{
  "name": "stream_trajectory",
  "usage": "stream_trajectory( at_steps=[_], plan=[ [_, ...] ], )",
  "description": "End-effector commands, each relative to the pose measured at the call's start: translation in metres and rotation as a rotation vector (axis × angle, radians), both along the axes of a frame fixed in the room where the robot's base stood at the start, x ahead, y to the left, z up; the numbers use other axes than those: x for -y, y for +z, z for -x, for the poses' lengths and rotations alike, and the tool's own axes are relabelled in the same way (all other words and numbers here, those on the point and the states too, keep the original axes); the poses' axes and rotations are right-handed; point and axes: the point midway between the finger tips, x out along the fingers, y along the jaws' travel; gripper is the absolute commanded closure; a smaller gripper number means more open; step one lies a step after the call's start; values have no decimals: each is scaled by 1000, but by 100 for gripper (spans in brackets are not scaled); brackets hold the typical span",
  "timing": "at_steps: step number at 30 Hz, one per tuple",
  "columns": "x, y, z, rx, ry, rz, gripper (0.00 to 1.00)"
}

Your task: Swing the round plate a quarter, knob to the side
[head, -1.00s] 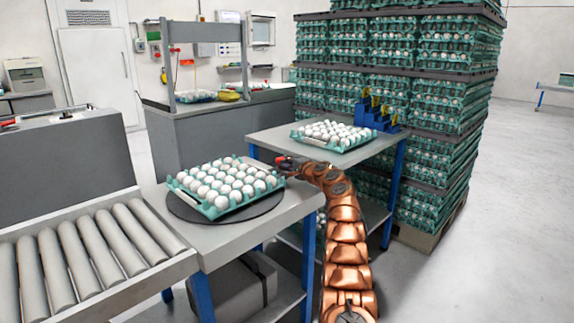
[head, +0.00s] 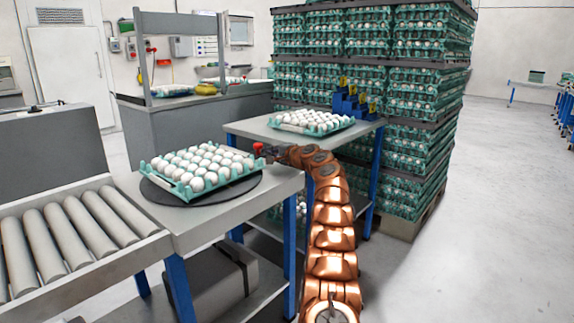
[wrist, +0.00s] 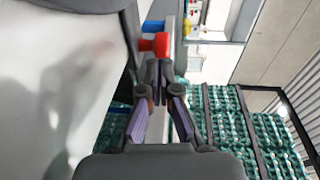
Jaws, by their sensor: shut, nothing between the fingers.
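The dark round plate (head: 232,195) lies on the grey metal table and bears a teal tray (head: 183,195) of white eggs. Its red knob (head: 258,148) shows at the far right side of the plate. The knob also shows in the wrist view (wrist: 153,44), just beyond my fingertips. My gripper (head: 267,153) is beside the knob, on its right in the head view. In the wrist view my gripper (wrist: 155,72) is shut with nothing between the fingers. I cannot tell whether the fingertips touch the knob.
A roller conveyor (head: 85,235) adjoins the table at left. A second table (head: 243,127) behind bears another egg tray (head: 312,128) and a blue stepped stand (head: 350,103). Tall stacks of egg trays (head: 405,150) stand behind my arm. The floor at right is clear.

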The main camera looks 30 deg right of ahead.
Motion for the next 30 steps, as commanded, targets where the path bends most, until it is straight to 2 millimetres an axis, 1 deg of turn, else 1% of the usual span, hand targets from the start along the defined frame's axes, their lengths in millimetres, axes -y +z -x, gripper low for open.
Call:
stream_trajectory(
  at_steps=[1, 10, 14, 19, 22, 30],
  plan=[
    [-3, 2, 2, 2, 3, 2, 100],
    [-4, 2, 19, 1, 9, -2, 100],
    [-1, 8, 30, 3, 5, 1, 100],
    [3, 6, 44, 0, 7, -4, 100],
    [6, 10, 53, 3, 5, -2, 100],
    [10, 11, 74, 2, 7, -4, 100]
  ],
)
